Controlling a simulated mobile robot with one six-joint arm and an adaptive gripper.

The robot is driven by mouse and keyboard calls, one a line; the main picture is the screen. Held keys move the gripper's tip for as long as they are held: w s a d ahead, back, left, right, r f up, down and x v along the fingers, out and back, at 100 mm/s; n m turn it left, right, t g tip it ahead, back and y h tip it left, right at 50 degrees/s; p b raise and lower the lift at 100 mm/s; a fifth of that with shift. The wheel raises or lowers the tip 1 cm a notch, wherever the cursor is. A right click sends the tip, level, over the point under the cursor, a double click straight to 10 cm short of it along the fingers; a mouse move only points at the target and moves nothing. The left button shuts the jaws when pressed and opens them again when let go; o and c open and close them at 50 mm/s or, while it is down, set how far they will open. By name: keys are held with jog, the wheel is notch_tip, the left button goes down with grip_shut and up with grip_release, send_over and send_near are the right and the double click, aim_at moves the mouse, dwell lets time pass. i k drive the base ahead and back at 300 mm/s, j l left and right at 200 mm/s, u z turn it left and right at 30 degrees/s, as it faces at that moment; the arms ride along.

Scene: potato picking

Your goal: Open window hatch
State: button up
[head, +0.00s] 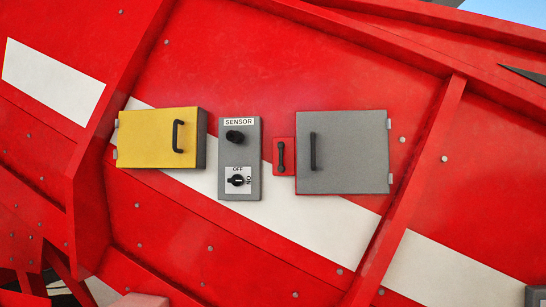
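Several box-like covers are mounted on the red machine wall (300,60). A grey hatch (355,165) at the right has a black vertical handle (313,151) near its left edge and hinges on its right edge; it looks shut. A yellow hatch (146,145) at the left has a black handle (178,136) near its right edge and hinges on its left; it also looks shut. A small red plate (284,169) with a black handle sits just left of the grey hatch. No label marks which is the window hatch. My gripper is not in view.
A grey box labelled SENSOR (239,186) with a black knob and an OFF/ON switch (237,180) sits between the yellow hatch and the small red plate. A raised red rib (418,175) runs diagonally right of the grey hatch. The space before the hatches looks clear.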

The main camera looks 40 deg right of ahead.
aim_at(344, 152)
jog(key=z, duration=1.65)
